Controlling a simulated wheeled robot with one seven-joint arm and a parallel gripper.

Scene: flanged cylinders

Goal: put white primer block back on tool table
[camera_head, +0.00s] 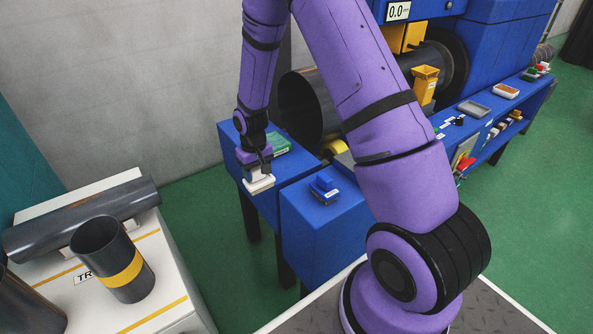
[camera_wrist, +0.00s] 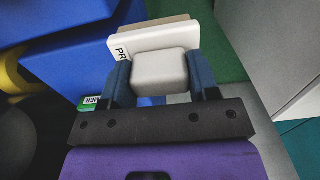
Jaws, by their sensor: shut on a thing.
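The white primer block (camera_head: 259,184) is a white plate with a raised white grip and a tan layer under it. My gripper (camera_head: 262,170) is shut on it, at the near edge of a small blue table (camera_head: 232,137). In the wrist view the block (camera_wrist: 158,72) sits between the two blue-grey fingers of my gripper (camera_wrist: 160,82), with part of a "PR" label showing. The blue table (camera_wrist: 75,55) is to its left there, and green floor shows past it. I cannot tell if the block touches the table top.
A green item (camera_head: 278,144) lies behind the gripper. A second blue table (camera_head: 315,220) beside it bears a blue block (camera_head: 323,189). A dark pipe (camera_head: 305,105) lies behind. A white stand (camera_head: 160,270) with dark cylinders is at lower left.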

